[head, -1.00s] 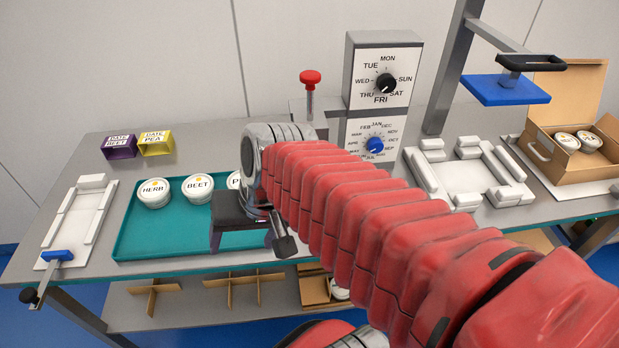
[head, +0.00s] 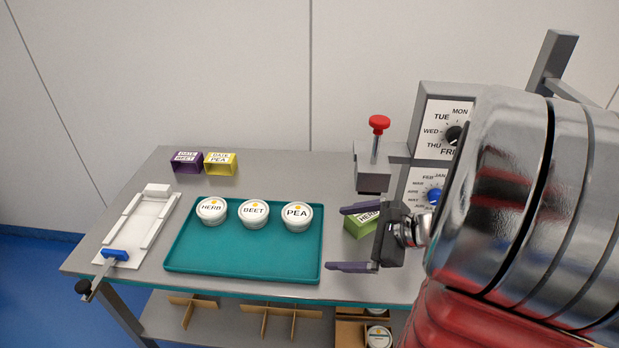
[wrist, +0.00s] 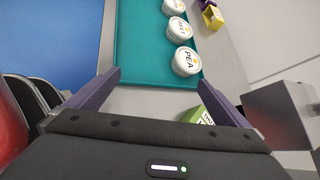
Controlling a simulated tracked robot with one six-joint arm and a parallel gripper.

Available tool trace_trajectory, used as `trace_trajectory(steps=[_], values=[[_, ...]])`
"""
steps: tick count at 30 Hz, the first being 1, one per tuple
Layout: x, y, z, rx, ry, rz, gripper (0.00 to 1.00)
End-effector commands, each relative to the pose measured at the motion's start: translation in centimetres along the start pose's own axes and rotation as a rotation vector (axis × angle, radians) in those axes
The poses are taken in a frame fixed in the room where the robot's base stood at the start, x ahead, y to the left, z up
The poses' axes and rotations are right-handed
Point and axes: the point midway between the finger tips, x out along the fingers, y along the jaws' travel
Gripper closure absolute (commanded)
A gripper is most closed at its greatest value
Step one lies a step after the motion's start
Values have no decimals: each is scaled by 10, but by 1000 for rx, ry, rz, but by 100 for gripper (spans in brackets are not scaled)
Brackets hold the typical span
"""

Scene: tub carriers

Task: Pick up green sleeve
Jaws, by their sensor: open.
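The green sleeve (head: 362,222) with a HERB label lies on the grey table, right of the teal tray and below the red-knobbed stamp. My gripper partly covers it in the head view. My gripper (head: 345,238) is open and empty, with its purple fingers pointing left toward the tray. One finger passes over or beside the sleeve; I cannot tell the height between them. In the wrist view the sleeve (wrist: 204,117) shows partly, close to the inside of the right finger, with its lower part hidden by the gripper body.
The teal tray (head: 190,262) holds tubs marked HERB, BEET and PEA (head: 296,217). Purple (head: 186,162) and yellow (head: 220,164) sleeves stand behind it. A white fixture (head: 130,232) is at left. The stamp (head: 373,178) and dial panel (head: 440,135) stand close to my gripper.

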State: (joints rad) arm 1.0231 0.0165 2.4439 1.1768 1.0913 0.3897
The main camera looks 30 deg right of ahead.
Motion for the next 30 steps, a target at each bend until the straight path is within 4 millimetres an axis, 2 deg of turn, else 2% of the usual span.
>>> trace_trajectory(steps=[1,6,12,17,30], values=[[-7,-10,-16,87,-13,-52,0],[-32,-42,-62,350,-68,-230,0],[-61,-64,-106,559,-120,-392,0],[-69,-69,-118,610,-135,-434,0],[-63,-72,-117,608,-135,-432,0]])
